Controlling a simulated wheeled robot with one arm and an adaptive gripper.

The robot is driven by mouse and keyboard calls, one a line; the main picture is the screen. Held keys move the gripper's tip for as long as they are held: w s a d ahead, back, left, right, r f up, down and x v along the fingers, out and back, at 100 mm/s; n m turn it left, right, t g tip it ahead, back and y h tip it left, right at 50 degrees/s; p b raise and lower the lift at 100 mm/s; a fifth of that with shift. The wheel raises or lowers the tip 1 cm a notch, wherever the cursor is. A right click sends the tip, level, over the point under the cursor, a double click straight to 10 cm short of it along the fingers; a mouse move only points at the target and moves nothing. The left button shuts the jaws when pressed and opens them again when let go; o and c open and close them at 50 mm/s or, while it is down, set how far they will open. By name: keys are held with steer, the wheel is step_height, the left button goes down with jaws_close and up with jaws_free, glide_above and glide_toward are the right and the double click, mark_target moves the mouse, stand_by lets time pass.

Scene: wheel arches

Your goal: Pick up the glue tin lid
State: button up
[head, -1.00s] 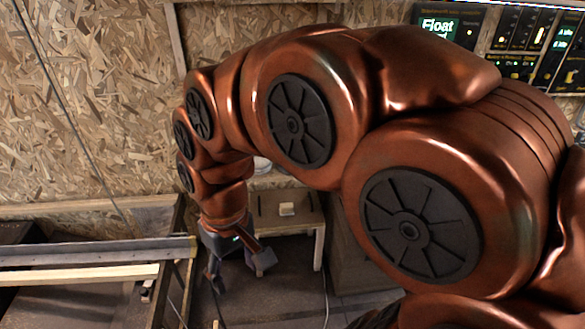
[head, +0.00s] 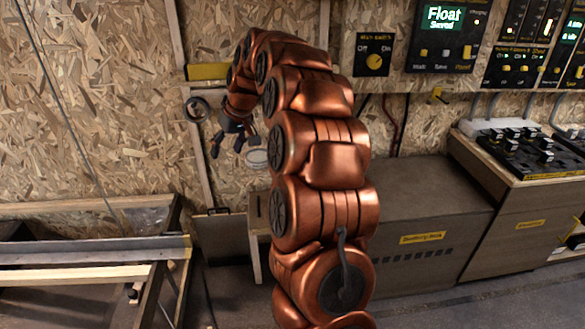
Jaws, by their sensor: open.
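My gripper (head: 233,146) is open and empty, with its dark fingers spread and pointing down in front of the chipboard wall. A small pale round thing (head: 257,159) shows just right of and below the fingers, partly against my arm's edge. It may be the glue tin or its lid; it is too small to tell. The gripper appears apart from it, though depth is hard to judge. My arm hides what lies behind it, including most of a low wooden stand (head: 256,229).
A dark ring (head: 197,109) hangs on the wall left of my gripper, below a yellow item (head: 207,72). A metal-and-wood frame (head: 90,250) fills the lower left. A grey cabinet (head: 425,235) and control panels (head: 447,37) stand to the right. Some floor is clear in front.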

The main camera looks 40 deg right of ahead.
steer(key=w+d+f+h+b, duration=0.1)
steer(key=d+f, duration=0.3)
steer(key=d, duration=0.6)
steer(key=w+d+f+m+t+h+b, duration=0.1)
steer(key=d+f+b, duration=0.2)
steer(key=d, duration=0.7)
steer(key=w+d+f+m+t+h+b, duration=0.1)
steer(key=d+f, duration=0.4)
steer(key=d, duration=0.5)
steer(key=shift+w+d+f+b, duration=0.15)
steer(key=shift+w+f+b, duration=0.2)
steer(key=shift+b, duration=0.55)
steer(key=shift+w+d+f+h, duration=0.1)
steer(key=shift+d+f+h, duration=0.2)
steer(key=shift+f, duration=0.1)
steer(key=shift+x, duration=3.4)
steer(key=shift+w+a, duration=0.1)
jaws_close()
